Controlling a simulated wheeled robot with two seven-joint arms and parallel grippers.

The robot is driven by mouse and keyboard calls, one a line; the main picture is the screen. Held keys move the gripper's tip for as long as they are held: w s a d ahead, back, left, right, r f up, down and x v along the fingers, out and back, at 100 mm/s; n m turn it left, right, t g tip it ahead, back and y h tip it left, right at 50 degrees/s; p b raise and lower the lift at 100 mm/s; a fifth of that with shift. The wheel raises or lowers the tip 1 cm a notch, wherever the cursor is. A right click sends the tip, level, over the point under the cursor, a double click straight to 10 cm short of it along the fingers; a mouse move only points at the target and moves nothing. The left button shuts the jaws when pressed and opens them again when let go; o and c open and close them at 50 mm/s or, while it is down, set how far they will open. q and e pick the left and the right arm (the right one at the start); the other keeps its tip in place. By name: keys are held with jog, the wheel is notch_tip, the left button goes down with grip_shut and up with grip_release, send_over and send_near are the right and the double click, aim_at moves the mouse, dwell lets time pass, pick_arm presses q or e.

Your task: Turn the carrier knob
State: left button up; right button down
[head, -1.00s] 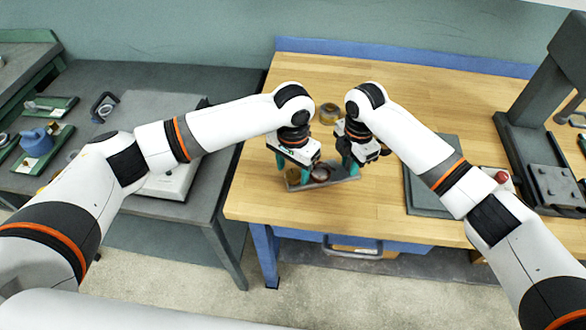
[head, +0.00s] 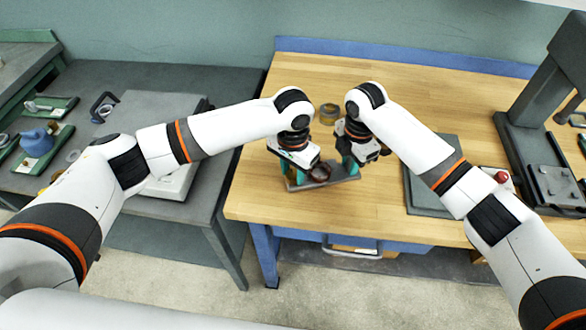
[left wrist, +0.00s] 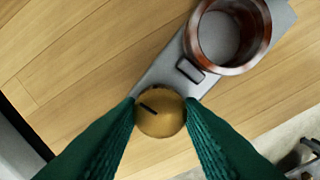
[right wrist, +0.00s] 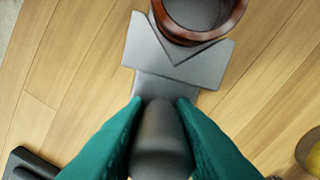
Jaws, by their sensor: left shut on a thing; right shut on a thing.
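The carrier is a grey flat body (head: 343,178) on the wooden table, with a dark reddish-brown ring (head: 320,173) seated on it. The ring also shows in the left wrist view (left wrist: 232,35) and the right wrist view (right wrist: 197,22). In the left wrist view, the round brass knob (left wrist: 160,112) with a dark slanted mark sits at one end of the carrier. My left gripper (head: 293,180) is shut on this knob, a finger on each side. My right gripper (head: 347,168) is shut on a dark grey rounded handle (right wrist: 161,135) at the other end.
Another ring-shaped thing (head: 329,113) lies behind my grippers on the table. A dark flat plate (head: 430,180) and a press-like machine (head: 545,140) with a red button (head: 501,177) stand at the right. A grey side table (head: 110,200) is at the left. The table front is clear.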

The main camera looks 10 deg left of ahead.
pick_arm(q)
jog(key=m, duration=1)
jog(key=shift+m, duration=0.3)
jog(key=m, duration=1)
jog(key=shift+m, duration=0.4)
jog(key=o, duration=1)
